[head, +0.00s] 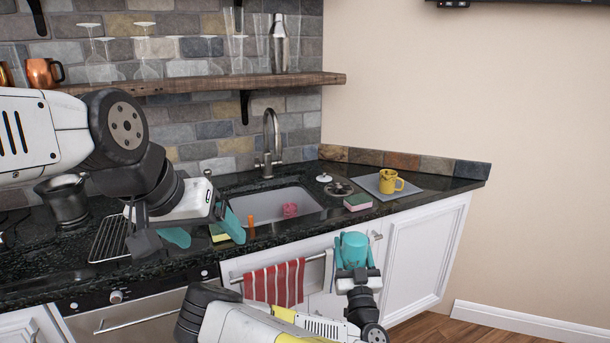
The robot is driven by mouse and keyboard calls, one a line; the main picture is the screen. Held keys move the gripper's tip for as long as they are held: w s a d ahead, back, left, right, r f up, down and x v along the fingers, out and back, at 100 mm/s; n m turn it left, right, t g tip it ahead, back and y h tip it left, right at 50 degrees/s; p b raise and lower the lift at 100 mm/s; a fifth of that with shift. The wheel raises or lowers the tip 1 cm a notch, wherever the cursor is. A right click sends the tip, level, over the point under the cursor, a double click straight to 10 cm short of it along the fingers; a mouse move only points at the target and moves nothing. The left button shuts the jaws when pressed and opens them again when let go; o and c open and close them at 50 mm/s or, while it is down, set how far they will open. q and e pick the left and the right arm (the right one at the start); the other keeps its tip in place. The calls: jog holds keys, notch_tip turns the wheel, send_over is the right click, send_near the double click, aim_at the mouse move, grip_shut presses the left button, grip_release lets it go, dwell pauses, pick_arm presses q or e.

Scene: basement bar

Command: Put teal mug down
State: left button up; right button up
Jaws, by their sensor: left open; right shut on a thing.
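The teal mug (352,243) is in front of the counter's edge, in the air near the white cabinet doors. My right gripper (354,258) is shut on it, with a finger at each side. The gripper hides the mug's lower part, and I cannot make out its handle. My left gripper (184,228) is open above the counter, left of the sink. A teal item (174,237) shows between its fingers, but I cannot tell that they touch it.
A yellow mug (388,181) stands on a grey mat (412,188) on the dark counter (455,183). The sink (265,205) holds a pink thing (290,210). A sponge (358,202) lies beside it. A striped towel (274,284) hangs below. Bare counter lies right of the mat.

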pick_arm(q)
jog(key=shift+c, duration=1.4)
jog(key=w+d+r+m+t+h, duration=0.1)
jog(key=w+d+r+t+h, duration=0.15)
jog(key=w+d, duration=0.55)
jog(key=w+d+r+m+t+h, duration=0.15)
jog(key=w+d+r, duration=0.3)
jog(key=d, duration=0.55)
pick_arm(e)
jog(key=a+r+n+g+y, duration=0.5)
jog(key=a+n+y, duration=0.2)
jog(key=a+y, duration=0.4)
jog(key=y, duration=0.3)
jog(key=shift+r+n, duration=0.4)
pick_arm(q)
jog(key=w+d+f+y, duration=0.1)
jog(key=w+f, duration=0.2)
jog(key=f, duration=0.3)
jog(key=w+d+f+n+g+y, duration=0.1)
jog(key=w+f+y, duration=0.1)
jog(key=f, duration=0.5)
jog(key=w+d+f+y, duration=0.1)
jog(key=w+f, duration=0.3)
jog(key=f, duration=0.2)
jog(key=shift+f+y, duration=0.15)
jog(key=shift+y, duration=0.25)
pick_arm(e)
jog(key=shift+a, duration=0.15)
pick_arm(q)
jog(key=shift+d, duration=0.1)
